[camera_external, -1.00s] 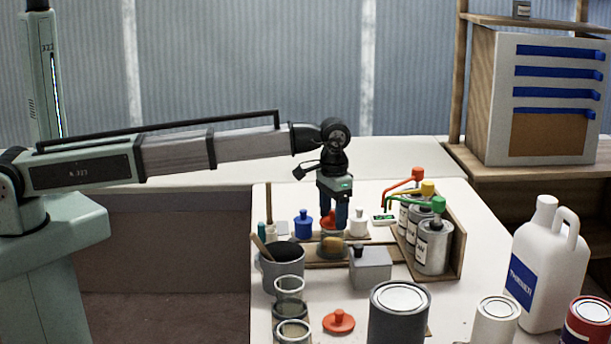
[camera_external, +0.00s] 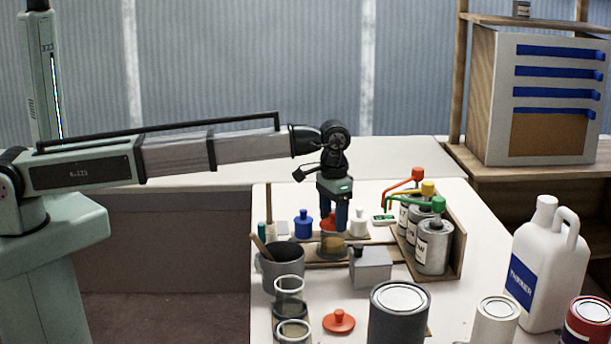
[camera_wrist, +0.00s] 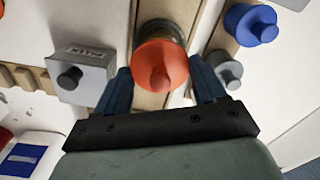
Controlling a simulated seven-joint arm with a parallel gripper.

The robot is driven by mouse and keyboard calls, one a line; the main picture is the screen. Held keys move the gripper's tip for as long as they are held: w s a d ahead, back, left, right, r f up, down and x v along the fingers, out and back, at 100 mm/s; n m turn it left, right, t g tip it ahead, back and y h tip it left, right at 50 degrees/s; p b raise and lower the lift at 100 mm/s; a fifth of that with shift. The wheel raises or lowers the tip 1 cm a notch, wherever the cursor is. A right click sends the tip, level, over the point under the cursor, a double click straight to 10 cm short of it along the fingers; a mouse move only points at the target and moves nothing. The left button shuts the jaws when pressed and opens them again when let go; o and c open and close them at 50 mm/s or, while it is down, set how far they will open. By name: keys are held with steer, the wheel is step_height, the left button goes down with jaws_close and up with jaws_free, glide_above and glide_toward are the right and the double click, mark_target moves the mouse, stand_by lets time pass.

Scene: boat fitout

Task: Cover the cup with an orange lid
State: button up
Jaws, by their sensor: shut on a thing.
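The orange lid (camera_wrist: 160,64), with a knob on top, is between the two fingers of my gripper (camera_external: 334,229). My gripper is shut on it, and it also shows between the fingers in the external view. The clear cup (camera_external: 333,245) with tan contents stands upright directly beneath the lid; part of its rim shows beyond the lid in the wrist view (camera_wrist: 163,27). The lid appears to be over the cup's mouth; I cannot tell whether it is fully seated. Another orange-red lid (camera_external: 338,321) lies on the near table.
A grey box (camera_external: 371,268) is close at right, a grey mug (camera_external: 282,268) at left. Empty glasses (camera_external: 289,290) and a large can (camera_external: 399,318) stand nearer. Cans fill a rack at right.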

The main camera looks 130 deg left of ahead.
mark_target(330, 209)
steer(key=o, duration=1.1)
steer(key=shift+r, duration=0.15)
steer(key=shift+r, duration=2.35)
